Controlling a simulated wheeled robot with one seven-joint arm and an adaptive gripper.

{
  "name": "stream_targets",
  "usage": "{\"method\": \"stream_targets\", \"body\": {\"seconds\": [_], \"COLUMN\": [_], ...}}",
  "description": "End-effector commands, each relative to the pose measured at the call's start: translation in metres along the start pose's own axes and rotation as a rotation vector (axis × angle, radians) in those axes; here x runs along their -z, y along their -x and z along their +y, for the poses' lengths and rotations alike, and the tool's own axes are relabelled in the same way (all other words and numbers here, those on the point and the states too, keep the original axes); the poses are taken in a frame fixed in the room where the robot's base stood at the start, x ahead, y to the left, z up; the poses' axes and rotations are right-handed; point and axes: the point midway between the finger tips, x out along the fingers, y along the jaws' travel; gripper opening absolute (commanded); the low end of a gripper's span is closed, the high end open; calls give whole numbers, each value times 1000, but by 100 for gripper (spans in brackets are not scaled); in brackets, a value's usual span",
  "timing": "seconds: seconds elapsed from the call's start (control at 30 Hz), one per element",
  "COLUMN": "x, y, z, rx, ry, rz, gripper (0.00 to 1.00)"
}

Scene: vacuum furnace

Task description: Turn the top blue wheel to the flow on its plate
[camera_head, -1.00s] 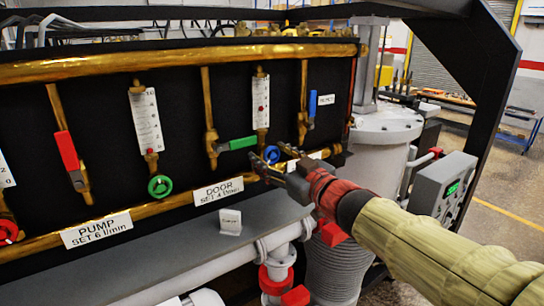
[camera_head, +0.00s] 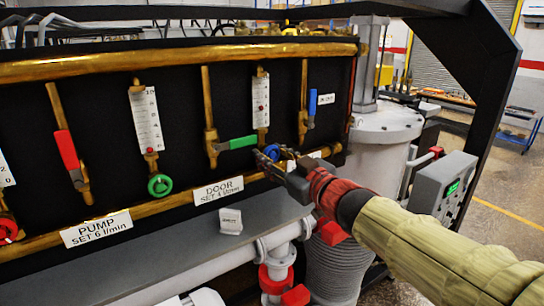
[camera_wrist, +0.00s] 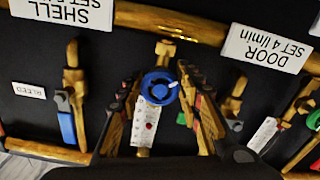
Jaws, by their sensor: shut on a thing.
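The blue wheel (camera_head: 272,153) sits at the foot of a white flow gauge (camera_head: 261,100) on the black panel. It also shows face-on in the wrist view (camera_wrist: 160,87). My gripper (camera_head: 274,160) is at the wheel and shut on it, with one finger on each side in the wrist view. The gauge has a red float, partly seen between the fingers; its reading is too small to tell. In the upside-down wrist view, a SHELL plate (camera_wrist: 66,12) and a DOOR plate (camera_wrist: 268,48) lie either side of the wheel. The SHELL plate's number is cut off.
A green-handled lever (camera_head: 238,143) is left of the wheel and a blue-handled lever (camera_head: 311,108) is right of it. A green wheel (camera_head: 160,185) and a red lever (camera_head: 66,149) are further left. A grey ledge (camera_head: 150,250) runs below the panel.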

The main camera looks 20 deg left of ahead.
Motion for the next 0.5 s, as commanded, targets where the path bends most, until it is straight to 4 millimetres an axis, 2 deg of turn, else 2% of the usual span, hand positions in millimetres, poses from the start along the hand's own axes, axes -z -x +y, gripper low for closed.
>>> {"method": "stream_targets", "body": {"seconds": [0.5], "x": [-2], "y": [0], "z": [0], "rx": [0], "ry": [293], "rz": [1], "gripper": [10]}}
